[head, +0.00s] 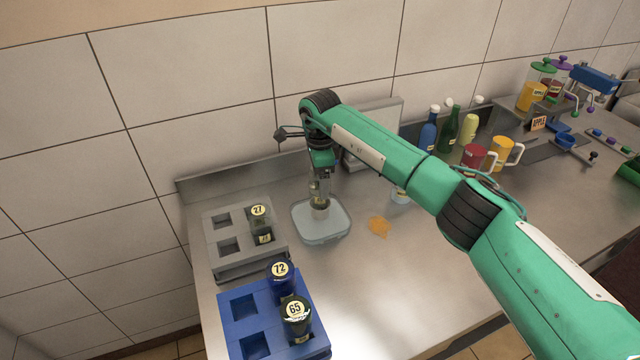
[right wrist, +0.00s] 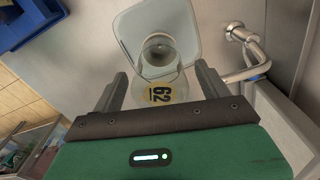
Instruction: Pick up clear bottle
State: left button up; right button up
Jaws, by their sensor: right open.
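The clear bottle (right wrist: 158,58) shows in the right wrist view with a round yellowish label that seems to read 62. It stands on or in a pale translucent square tray (right wrist: 190,22). My right gripper (right wrist: 162,80) is open, with one finger on each side of the bottle and visible gaps between. In the head view, my right gripper (head: 319,184) points down over the bottle (head: 320,212), whose upper part is partly hidden. The tray (head: 335,235) rests on the steel counter. My left gripper is not in view.
An orange spill-like patch (head: 379,226) lies right of the tray. Coloured bottles and mugs (head: 474,156) stand farther right.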

notch_tip(320, 180, down, 3)
jog(key=shift+a+r+p, duration=0.1)
jog(key=shift+p, duration=0.5)
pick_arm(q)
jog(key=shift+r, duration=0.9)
pick_arm(e)
jog(key=shift+f, duration=0.2)
jog(key=c, duration=1.2)
jog(key=shift+c, duration=0.2)
jog(key=shift+r, duration=0.1)
